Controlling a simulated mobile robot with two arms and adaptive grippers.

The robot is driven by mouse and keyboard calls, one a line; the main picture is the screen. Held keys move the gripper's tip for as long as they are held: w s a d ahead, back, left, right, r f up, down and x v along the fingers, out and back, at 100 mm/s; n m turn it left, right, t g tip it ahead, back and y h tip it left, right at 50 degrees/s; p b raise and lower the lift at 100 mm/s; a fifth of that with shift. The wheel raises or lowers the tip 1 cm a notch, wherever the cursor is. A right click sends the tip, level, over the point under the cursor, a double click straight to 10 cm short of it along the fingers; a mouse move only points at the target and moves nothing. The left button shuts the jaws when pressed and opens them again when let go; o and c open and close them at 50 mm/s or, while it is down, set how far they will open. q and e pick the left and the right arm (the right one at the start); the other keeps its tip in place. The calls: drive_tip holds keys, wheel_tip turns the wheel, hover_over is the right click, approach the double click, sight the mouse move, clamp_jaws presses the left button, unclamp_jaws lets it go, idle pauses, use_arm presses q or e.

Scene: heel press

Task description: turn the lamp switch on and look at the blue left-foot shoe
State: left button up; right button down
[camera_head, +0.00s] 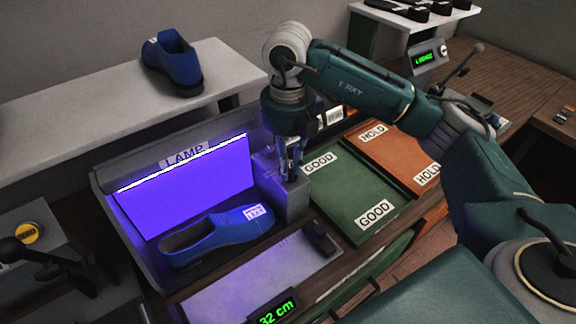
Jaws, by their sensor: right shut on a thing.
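The lamp (185,180) is a grey hooded box with a LAMP label, and its panel glows violet. My right gripper (291,176) points down at the grey block (292,203) on the lamp's right side. It is shut on the lamp switch, which is mostly hidden between the fingers. A second blue shoe (172,64) stands on the white shelf at the back left. My left gripper is out of view.
Right of the lamp are a green GOOD tray (345,190) and an orange HOLD tray (385,150). In front lies a pale plate (235,280) with a dark block (320,238) and a green "32 cm" display (277,313). A dark lever (40,255) stands at the left.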

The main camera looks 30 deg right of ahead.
drive_tip(key=shift+w+r, duration=0.1)
drive_tip(key=shift+r, duration=0.05)
idle(0.3)
drive_tip(key=c, duration=1.6)
unclamp_jaws()
drive_tip(key=shift+c, duration=0.2)
drive_tip(key=shift+r, duration=0.1)
wheel_tip(320, 180, up, 12)
